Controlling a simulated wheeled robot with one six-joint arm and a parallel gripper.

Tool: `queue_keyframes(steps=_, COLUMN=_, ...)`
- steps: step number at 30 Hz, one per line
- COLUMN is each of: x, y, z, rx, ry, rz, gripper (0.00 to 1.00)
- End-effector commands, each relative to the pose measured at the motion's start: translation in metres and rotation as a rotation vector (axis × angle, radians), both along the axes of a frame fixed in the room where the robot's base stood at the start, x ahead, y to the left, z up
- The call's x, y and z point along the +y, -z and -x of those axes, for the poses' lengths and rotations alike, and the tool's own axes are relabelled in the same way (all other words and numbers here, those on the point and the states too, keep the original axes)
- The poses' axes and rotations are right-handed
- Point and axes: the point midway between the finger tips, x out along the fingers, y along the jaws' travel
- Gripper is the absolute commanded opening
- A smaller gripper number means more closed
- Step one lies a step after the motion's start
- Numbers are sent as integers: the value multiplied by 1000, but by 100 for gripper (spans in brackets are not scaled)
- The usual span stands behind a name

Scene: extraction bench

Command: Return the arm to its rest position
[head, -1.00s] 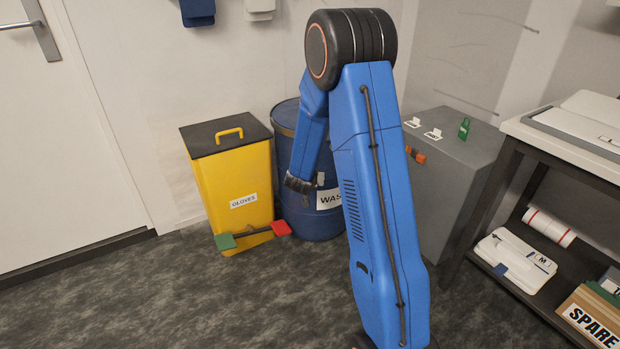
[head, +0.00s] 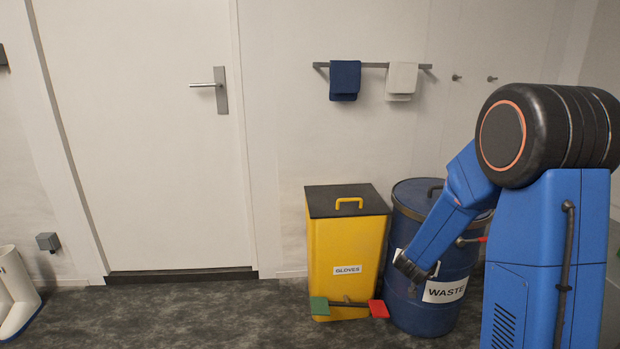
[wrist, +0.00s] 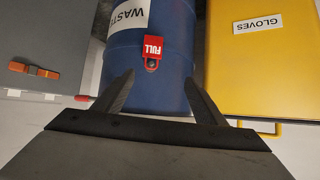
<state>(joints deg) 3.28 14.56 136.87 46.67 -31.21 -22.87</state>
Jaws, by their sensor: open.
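My gripper (wrist: 160,95) shows in the wrist view with its two dark fingers spread apart and nothing between them. Beyond the fingers is the blue waste drum (wrist: 178,62), with a red FULL tag (wrist: 152,46) on it. In the head view my blue arm is folded at the right, its forearm reaching down and left in front of the blue drum (head: 425,315). The forearm hides part of the drum. The fingertips are too small to make out in the head view.
A yellow gloves bin (head: 345,245) stands left of the drum, with a red and green pedal bar at its foot. A white door (head: 150,150) is at the left. A rail with a blue towel (head: 345,80) and a white towel (head: 402,80) hangs above. The floor (head: 190,320) before the door is clear.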

Motion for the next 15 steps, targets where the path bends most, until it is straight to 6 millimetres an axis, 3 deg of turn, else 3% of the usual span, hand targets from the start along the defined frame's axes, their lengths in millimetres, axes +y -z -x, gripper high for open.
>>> queue_keyframes(steps=8, x=56, y=-59, z=26, rx=6, ry=-172, rz=-116, gripper=65)
queue_keyframes(steps=15, x=99, y=-101, z=70, rx=51, ry=-315, rz=-186, gripper=65)
